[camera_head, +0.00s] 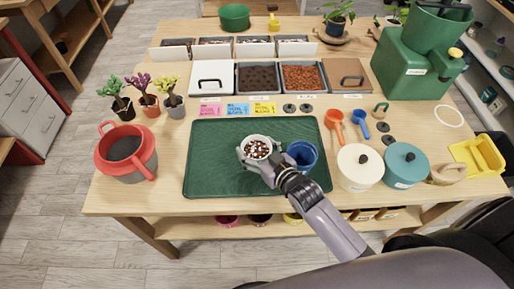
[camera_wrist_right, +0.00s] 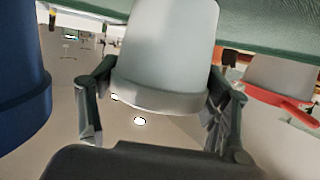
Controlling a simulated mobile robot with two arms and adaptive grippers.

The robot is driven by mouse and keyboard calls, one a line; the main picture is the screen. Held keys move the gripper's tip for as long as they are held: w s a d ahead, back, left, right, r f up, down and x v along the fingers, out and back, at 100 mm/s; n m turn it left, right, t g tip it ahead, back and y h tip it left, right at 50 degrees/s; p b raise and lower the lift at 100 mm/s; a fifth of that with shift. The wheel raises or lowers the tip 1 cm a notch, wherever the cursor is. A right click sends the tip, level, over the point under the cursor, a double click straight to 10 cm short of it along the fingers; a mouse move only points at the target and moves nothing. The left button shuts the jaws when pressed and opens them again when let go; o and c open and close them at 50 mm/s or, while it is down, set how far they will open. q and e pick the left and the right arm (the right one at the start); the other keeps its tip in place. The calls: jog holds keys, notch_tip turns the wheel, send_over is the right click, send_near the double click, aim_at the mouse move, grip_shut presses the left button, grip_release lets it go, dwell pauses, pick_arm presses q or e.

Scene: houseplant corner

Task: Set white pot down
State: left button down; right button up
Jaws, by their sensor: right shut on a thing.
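The small white pot (camera_head: 248,140) is upright over the middle of the green mat (camera_head: 212,165), with brown and white bits inside. My right gripper (camera_head: 259,160) is shut on it, one finger on each side. In the right wrist view the white pot (camera_wrist_right: 165,45) fills the space between the fingers of that gripper (camera_wrist_right: 155,100). The mat (camera_wrist_right: 270,25) shows close by at the top of that view, which looks upside down. The pot's base runs out of that view, so I cannot tell whether it touches the mat. My left gripper is not in view.
A blue pot (camera_head: 303,158) stands on the mat just right of my right gripper. Cream (camera_head: 358,180) and teal (camera_head: 404,177) lidded pots stand to the right. The mat's left half is clear.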

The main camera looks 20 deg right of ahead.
jog(key=shift+f, duration=0.1)
jog(key=o, duration=0.9)
jog(key=shift+c, duration=0.2)
jog(key=shift+s+d, duration=0.1)
jog(key=shift+s, duration=0.25)
jog(key=b+v, duration=0.1)
jog(key=v, duration=1)
jog(key=shift+r, duration=0.35)
jog(key=shift+s, duration=0.1)
